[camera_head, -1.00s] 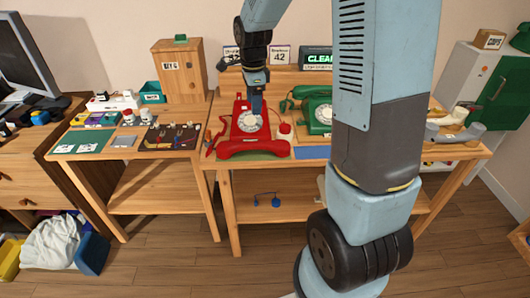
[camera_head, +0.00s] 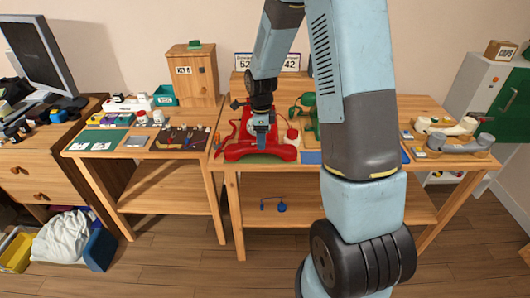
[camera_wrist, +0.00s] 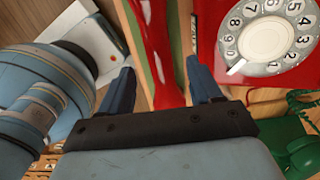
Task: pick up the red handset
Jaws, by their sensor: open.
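The red handset (camera_head: 260,154) lies along the front edge of the table, in front of the red dial phone (camera_head: 240,130). In the wrist view the handset (camera_wrist: 155,50) is a red bar pointing down between my fingers, and the phone with its white dial (camera_wrist: 268,42) is to the right. My gripper (camera_head: 261,138) points down just above the handset. In the wrist view my gripper (camera_wrist: 162,88) is open, with its two blue fingers apart on either side of the handset. Whether a finger touches it, I cannot tell. My arm hides part of the phone in the head view.
A green phone (camera_head: 308,112) stands to the right, partly behind my arm. Pale and grey handsets (camera_head: 458,144) lie at the table's right. A side table with a dark tool mat (camera_head: 180,138) stands left. A blue mat (camera_head: 311,157) lies right of the red handset.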

